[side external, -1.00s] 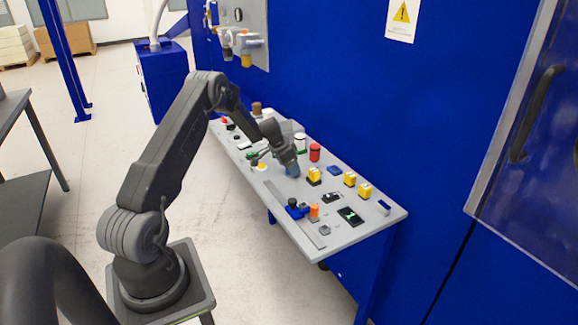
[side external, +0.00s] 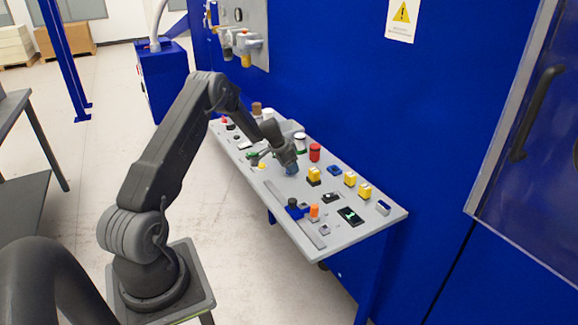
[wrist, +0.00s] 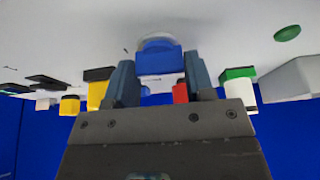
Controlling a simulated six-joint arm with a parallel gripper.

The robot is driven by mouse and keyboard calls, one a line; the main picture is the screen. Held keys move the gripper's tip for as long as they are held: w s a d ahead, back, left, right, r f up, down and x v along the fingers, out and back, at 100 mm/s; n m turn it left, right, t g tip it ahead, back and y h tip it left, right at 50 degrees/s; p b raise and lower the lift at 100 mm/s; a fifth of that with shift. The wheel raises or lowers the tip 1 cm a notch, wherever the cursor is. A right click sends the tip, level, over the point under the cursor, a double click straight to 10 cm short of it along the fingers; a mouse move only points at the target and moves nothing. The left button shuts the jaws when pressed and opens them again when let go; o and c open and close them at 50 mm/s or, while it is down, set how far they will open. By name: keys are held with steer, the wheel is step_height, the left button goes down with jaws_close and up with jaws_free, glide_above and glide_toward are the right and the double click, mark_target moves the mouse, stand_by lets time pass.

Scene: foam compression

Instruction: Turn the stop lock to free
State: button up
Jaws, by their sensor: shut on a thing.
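The stop lock appears to be the blue knob (wrist: 158,57) on a round pale base, standing between my fingers in the wrist view. My gripper (wrist: 160,80) is shut on it, with one grey-blue finger on each side. In the side view my gripper (side external: 291,168) points down at the middle of the grey panel, and its fingers hide most of the knob. Any marks that tell locked from free are not readable.
Yellow blocks (side external: 314,174), a red cylinder (side external: 315,152), an orange piece (side external: 314,211) and a black switch with a green mark (side external: 350,216) stand nearby on the panel (side external: 375,228). A blue wall (side external: 440,130) rises behind it.

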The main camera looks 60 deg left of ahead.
steer(key=shift+n, duration=0.3)
steer(key=n+y, duration=0.2)
steer(key=n, duration=0.4)
steer(key=n+g+y, duration=0.1)
steer(key=n, duration=0.1)
steer(key=shift+w+d+n, duration=0.15)
steer(key=shift+n, duration=0.15)
steer(key=n+g+y, duration=0.1)
steer(key=n, duration=0.3)
steer(key=shift+n+g, duration=0.3)
steer(key=shift+g, duration=0.1)
steer(key=shift+n+g+y, duration=0.3)
steer(key=shift+n+g, duration=0.5)
steer(key=shift+n, duration=1.1)
steer(key=o, duration=0.9)
